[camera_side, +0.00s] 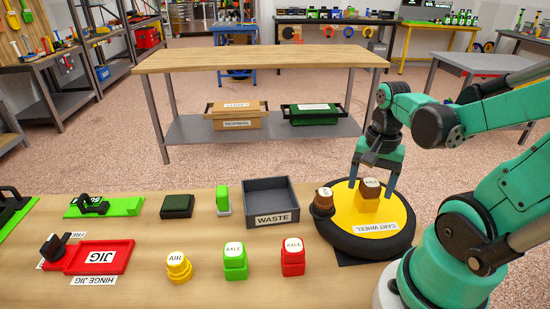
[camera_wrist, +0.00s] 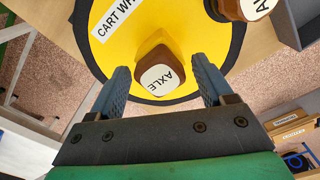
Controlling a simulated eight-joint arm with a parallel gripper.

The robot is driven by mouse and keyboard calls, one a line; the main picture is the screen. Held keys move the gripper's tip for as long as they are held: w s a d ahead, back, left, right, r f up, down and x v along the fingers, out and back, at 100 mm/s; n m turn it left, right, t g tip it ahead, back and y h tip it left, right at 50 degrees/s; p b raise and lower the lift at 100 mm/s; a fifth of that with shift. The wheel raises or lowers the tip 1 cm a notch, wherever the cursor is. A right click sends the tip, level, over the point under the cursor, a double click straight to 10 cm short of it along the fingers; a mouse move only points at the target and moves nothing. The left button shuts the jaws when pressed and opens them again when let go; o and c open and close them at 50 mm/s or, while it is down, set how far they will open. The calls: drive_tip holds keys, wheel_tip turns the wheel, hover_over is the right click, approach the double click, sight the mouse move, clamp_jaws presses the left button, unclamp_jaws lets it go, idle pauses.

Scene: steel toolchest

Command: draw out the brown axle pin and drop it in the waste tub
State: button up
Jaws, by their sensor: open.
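The brown axle pin (camera_side: 370,188), with a white cap marked AXLE, stands in the middle of the yellow cart wheel (camera_side: 349,222). In the wrist view the pin (camera_wrist: 157,70) shows between and just ahead of the fingertips. My gripper (camera_side: 371,184) is open above the wheel, with one finger on each side of the pin. I see gaps beside the pin in the wrist view, so it is not gripped. The grey waste tub (camera_side: 248,213), labelled WASTE, stands left of the wheel. Its visible inside looks empty.
A second brown cap (camera_side: 323,199) sits at the wheel's left rim. A red AXLE piece (camera_side: 293,262), a green AXLE piece (camera_side: 235,265) and a yellow AIR cap (camera_side: 179,266) stand in front. A red jig (camera_side: 115,258) lies left. Bare bench separates the tub from the front row.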

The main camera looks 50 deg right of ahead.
sight(371, 182)
clamp_jaws()
drive_tip(key=shift+r, duration=0.8)
drive_tip(key=shift+r, duration=1.75)
